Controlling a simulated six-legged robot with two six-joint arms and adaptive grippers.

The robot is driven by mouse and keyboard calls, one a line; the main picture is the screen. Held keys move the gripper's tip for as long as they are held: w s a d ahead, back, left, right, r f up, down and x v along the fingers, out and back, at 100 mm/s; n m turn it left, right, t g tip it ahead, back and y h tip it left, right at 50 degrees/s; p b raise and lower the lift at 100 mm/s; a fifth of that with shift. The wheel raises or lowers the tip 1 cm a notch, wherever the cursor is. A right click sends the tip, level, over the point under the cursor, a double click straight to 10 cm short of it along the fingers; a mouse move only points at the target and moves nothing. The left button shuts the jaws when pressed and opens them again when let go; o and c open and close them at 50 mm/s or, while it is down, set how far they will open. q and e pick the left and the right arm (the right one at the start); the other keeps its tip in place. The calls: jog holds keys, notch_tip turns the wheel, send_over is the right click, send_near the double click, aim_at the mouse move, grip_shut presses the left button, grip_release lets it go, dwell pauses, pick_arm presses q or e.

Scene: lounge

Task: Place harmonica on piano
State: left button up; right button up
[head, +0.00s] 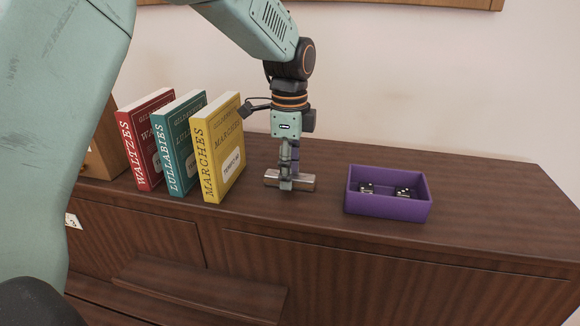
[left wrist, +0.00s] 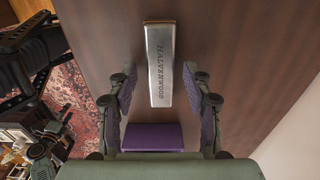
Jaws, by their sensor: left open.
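A silver harmonica (head: 307,182) with wooden-toned ends lies flat on top of the brown wooden piano (head: 480,207). In the left wrist view the harmonica (left wrist: 160,62) shows the lettering "HALVENWOOD" and lies on the piano top (left wrist: 215,40). My left gripper (head: 287,183) points straight down at the harmonica. In the left wrist view its two fingers (left wrist: 163,105) are apart, one on each side of the harmonica's near end, with gaps to it. The fingers hide the middle of the harmonica in the head view.
Three upright books, red (head: 146,140), teal (head: 181,143) and yellow (head: 219,150), stand left of the harmonica. A purple tray (head: 388,209) holding black dice stands to its right. The piano top is clear at the far right.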

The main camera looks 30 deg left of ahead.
pick_arm(q)
jog(key=shift+w+r, duration=0.1)
jog(key=shift+r, duration=0.45)
notch_tip(320, 180, up, 11)
jog(key=b, duration=0.1)
